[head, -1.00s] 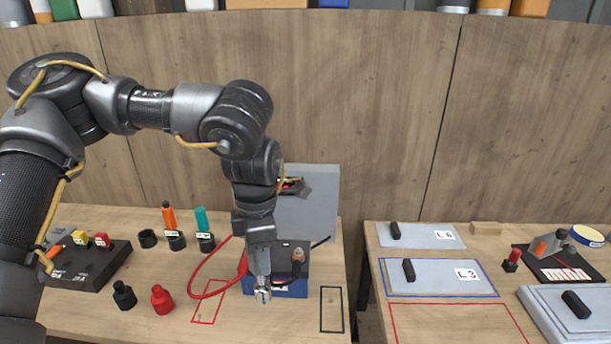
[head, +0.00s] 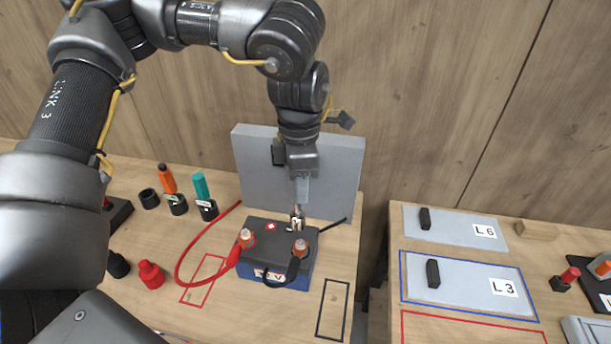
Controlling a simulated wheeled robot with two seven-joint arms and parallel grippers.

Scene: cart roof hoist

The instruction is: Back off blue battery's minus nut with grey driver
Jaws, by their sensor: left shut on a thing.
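The blue battery (head: 290,283) stands on the left table with a dark top. Its plus mark shows on a red patch at the back. One orange-topped terminal (head: 246,238) at its left has a red lead; another orange-topped terminal (head: 299,247) at its right front has a black lead. My left gripper (head: 298,212) points down over the battery's back edge. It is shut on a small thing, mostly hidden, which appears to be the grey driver. It is apart from the right front terminal in the picture. My right gripper is out of view.
An orange driver (head: 167,179) and a teal driver (head: 201,186) stand in holders beside an empty black holder (head: 149,199). A grey panel (head: 343,170) stands behind the battery. Red and black outlines mark bare table. A gap separates the right table (head: 377,290).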

